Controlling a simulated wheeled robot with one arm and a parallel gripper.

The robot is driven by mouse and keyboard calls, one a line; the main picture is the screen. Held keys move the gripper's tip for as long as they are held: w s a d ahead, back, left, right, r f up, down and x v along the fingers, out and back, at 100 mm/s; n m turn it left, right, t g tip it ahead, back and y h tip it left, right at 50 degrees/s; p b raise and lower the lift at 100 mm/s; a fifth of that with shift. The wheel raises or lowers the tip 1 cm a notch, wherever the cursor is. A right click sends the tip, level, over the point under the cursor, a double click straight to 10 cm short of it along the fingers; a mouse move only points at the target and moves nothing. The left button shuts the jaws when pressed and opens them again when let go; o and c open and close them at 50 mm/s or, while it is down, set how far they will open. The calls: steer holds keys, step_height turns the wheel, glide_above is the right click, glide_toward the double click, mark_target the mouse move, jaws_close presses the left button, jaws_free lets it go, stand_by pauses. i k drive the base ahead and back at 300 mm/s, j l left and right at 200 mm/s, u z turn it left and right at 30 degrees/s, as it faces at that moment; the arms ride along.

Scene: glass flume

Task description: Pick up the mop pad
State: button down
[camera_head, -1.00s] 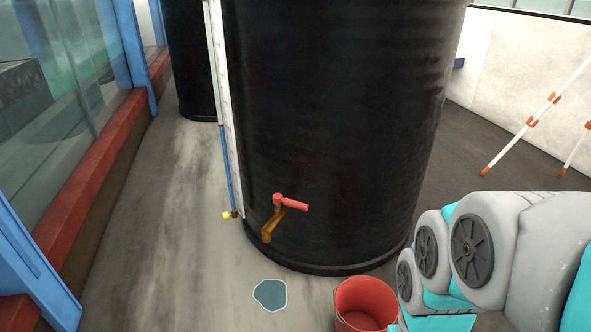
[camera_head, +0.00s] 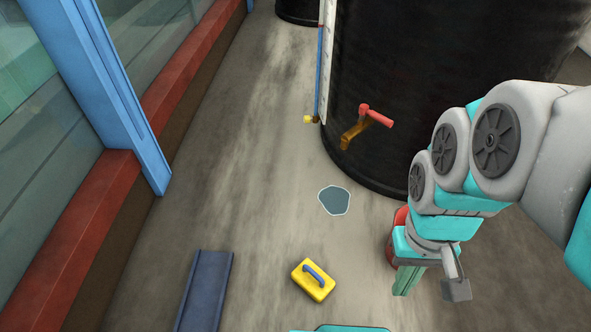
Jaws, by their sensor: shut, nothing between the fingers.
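A yellow block-shaped pad with a blue handle on top (camera_head: 314,283), which looks like the mop pad, lies on the floor at the lower middle, handle up. My gripper (camera_head: 404,288) hangs to the right of it, pointing down, apart from it. Its fingers are shut and hold nothing.
A small blue-grey puddle (camera_head: 335,201) lies beyond the pad. A red bucket (camera_head: 391,250) is partly hidden behind my gripper. A black tank (camera_head: 400,80) with a red-handled tap (camera_head: 375,116) stands behind.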

mark_target(315, 282)
steer(key=j+u, duration=0.1)
steer(key=u, duration=0.4)
steer(key=k+j, duration=0.1)
steer(key=k, duration=0.35)
steer(key=k+j, duration=0.15)
steer(key=k, duration=0.25)
